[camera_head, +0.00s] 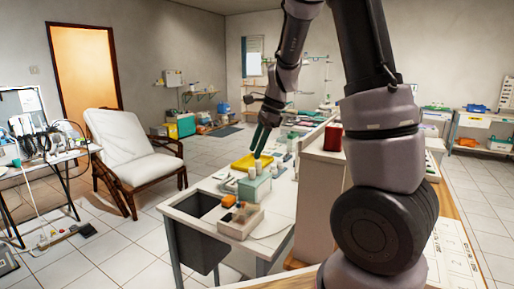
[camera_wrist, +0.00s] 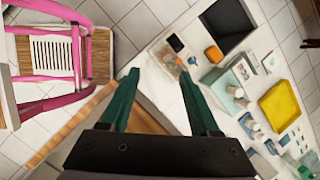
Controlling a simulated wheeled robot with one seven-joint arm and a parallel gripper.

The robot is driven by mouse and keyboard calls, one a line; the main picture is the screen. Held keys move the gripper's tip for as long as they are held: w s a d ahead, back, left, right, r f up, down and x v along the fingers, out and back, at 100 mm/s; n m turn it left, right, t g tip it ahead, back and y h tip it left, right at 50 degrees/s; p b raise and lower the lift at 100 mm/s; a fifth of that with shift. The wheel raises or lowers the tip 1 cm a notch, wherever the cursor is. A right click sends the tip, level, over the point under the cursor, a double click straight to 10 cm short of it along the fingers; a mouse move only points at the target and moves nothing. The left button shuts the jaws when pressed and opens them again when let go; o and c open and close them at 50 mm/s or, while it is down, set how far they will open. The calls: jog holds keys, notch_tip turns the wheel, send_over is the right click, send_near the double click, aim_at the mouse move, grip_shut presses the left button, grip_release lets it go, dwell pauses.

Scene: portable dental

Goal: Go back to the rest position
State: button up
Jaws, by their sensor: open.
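My gripper (camera_wrist: 157,80) is open in the wrist view, its two green fingers spread with nothing between them. In the head view my gripper (camera_head: 260,140) hangs fingers down over the white work table (camera_head: 190,205). The wrist view also shows the yellow tray (camera_wrist: 281,105) to the right of the fingers. My arm rises in front of the camera and hides part of the right side. No marker of a rest position is in view.
A tray with orange items (camera_head: 240,222) and a dark bin (camera_head: 197,252) are at the table's near end. A white reclining chair (camera_head: 125,150) is at left. Tiled floor (camera_head: 130,240) lies open between.

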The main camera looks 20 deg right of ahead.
jog(key=shift+r, duration=0.1)
jog(key=s+d+r+n+t+h, duration=0.1)
jog(key=s+d+r+n+t, duration=0.1)
jog(key=s+r+n, duration=0.5)
jog(key=s+d+r+n+t, duration=0.2)
jog(key=s+r+n+t, duration=0.2)
jog(key=s, duration=0.9)
notch_tip(320, 180, up, 5)
jog(key=n, duration=0.3)
jog(key=shift+s+r+h, duration=0.2)
jog(key=shift+h, duration=0.2)
